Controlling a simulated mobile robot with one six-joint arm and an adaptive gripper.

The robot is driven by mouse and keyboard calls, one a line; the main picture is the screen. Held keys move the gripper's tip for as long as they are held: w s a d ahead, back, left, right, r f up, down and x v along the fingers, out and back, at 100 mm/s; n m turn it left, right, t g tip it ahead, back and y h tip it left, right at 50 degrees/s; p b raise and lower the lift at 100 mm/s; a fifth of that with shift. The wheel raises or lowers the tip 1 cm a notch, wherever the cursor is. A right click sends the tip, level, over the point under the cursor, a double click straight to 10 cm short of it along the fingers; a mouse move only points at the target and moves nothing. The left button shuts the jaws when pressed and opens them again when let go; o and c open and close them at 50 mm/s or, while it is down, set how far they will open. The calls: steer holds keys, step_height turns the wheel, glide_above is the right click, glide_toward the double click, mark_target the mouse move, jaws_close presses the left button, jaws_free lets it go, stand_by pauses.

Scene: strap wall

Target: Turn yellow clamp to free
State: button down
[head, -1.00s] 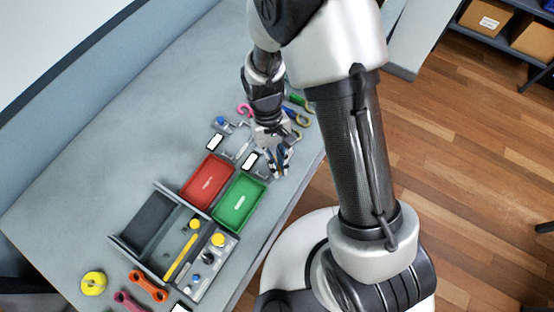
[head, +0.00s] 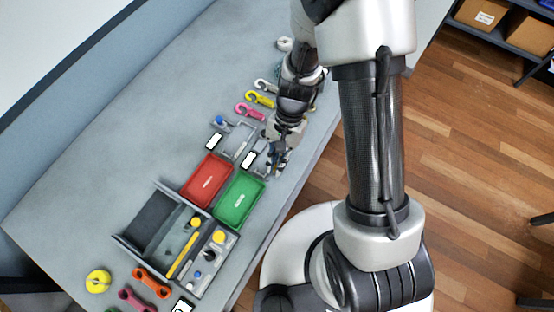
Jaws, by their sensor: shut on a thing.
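My gripper (head: 277,160) is low over the near edge of the bench, at a small grey fixture beyond the green tray. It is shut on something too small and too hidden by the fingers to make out. I cannot tell which yellow part is the clamp. A round yellow knob (head: 219,237) and a yellow bar (head: 184,254) sit on the grey unit (head: 211,262) at the lower left, well away from my gripper. The clamp's turn position cannot be read here.
A red tray (head: 207,181) and a green tray (head: 239,199) lie between my gripper and the grey unit. A yellow hook (head: 260,98) and a pink hook (head: 249,111) lie beyond. Orange wrench (head: 151,284) and yellow ring (head: 98,281) are front left. The left bench is clear.

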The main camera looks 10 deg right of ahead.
steer(key=shift+m, duration=0.5)
steer(key=c, duration=1.7)
jaws_free()
steer(key=v, duration=1.2)
steer(key=shift+d, duration=0.15)
steer(key=shift+s+r, duration=0.1)
steer(key=shift+s, duration=0.05)
